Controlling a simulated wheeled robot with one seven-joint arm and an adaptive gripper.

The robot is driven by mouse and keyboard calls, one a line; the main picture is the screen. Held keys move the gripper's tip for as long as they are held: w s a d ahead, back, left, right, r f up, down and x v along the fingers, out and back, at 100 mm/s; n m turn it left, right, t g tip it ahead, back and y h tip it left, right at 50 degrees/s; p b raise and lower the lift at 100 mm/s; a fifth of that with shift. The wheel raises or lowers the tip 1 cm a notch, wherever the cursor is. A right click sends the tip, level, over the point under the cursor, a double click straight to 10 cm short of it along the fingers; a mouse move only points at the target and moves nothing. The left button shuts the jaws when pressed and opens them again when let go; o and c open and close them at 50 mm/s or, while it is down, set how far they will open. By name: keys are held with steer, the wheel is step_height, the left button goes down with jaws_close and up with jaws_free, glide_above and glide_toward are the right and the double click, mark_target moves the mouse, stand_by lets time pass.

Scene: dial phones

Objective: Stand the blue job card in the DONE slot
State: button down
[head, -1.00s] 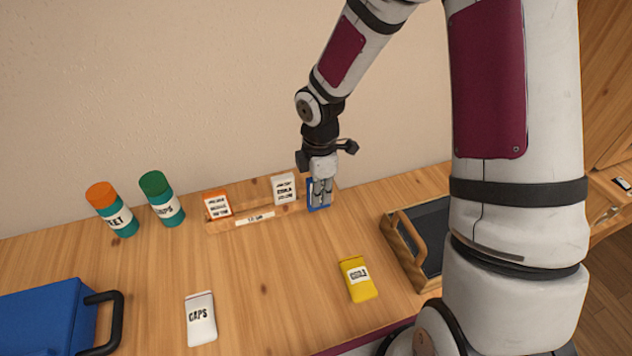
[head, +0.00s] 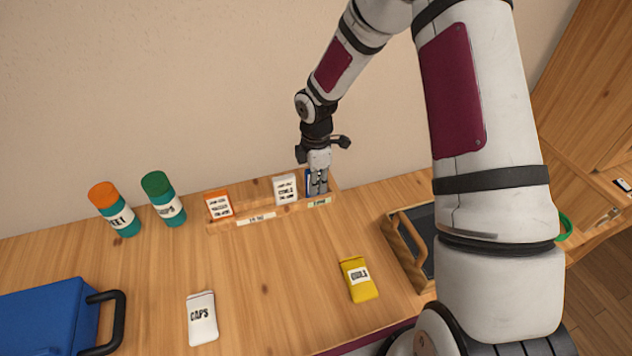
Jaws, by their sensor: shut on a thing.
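The blue job card (head: 308,181) is upright at the right end of the wooden card rack (head: 290,209), mostly hidden behind my gripper. My gripper (head: 318,188) points down and is shut on the card. The card's lower edge is behind the rack's front rail, above a pale green label (head: 319,202) whose text is too small to read. An orange and white card (head: 218,204) stands at the rack's left end. A white card (head: 285,189) stands just left of the blue one. A white label (head: 257,219) is on the rail's left part.
Two teal bottles, one orange-capped (head: 115,209) and one green-capped (head: 164,199), stand left of the rack. A white packet (head: 202,318) and a yellow packet (head: 358,279) lie in front. A blue case (head: 45,318) is at left, a dark wooden-handled tray (head: 408,240) at right.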

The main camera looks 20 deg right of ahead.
steer(key=shift+f, duration=0.1)
steer(key=c, duration=2)
jaws_free()
steer(key=shift+f, duration=0.1)
steer(key=o, duration=0.4)
